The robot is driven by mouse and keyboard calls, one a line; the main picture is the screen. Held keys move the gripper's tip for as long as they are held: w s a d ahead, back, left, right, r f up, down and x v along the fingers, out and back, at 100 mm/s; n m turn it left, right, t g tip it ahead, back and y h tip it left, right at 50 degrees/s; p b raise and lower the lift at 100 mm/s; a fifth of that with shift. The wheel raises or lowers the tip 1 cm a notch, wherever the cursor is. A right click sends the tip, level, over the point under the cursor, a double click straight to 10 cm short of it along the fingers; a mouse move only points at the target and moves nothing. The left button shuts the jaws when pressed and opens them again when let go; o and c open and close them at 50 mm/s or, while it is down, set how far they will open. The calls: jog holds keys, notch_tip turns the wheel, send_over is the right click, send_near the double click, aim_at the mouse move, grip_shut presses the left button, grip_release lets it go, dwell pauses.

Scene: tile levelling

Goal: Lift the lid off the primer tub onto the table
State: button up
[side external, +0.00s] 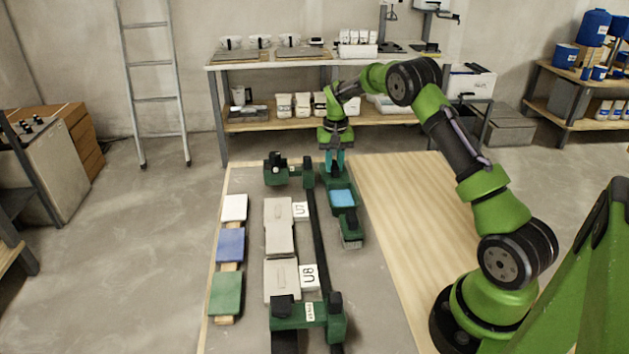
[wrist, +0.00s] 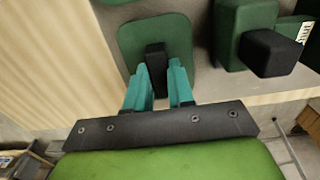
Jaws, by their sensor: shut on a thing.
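My gripper (side external: 335,160) points down at the far end of the work table, and its teal fingers (wrist: 161,72) are shut on the black knob (wrist: 155,52) of a green lid. The lid (wrist: 180,32) is a flat, rounded square in the wrist view. In the side view its green edge (side external: 326,178) shows just below the fingers. I cannot make out the primer tub under or beside the lid, nor tell whether the lid rests on it or is raised.
A green tray with a blue top (side external: 342,198) and a green-backed tool (side external: 351,229) lie just nearer. A green clamp block (side external: 289,173) and dark rail (side external: 318,235) are left. Tiles (side external: 231,244) line the left edge. The wooden strip (side external: 410,220) on the right is clear.

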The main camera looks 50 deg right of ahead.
jog(key=shift+f, duration=0.85)
jog(key=o, duration=0.9)
jog(key=shift+o, duration=0.4)
jog(key=shift+o, duration=1.3)
jog(key=shift+r, duration=0.15)
jog(key=shift+r, duration=3.9)
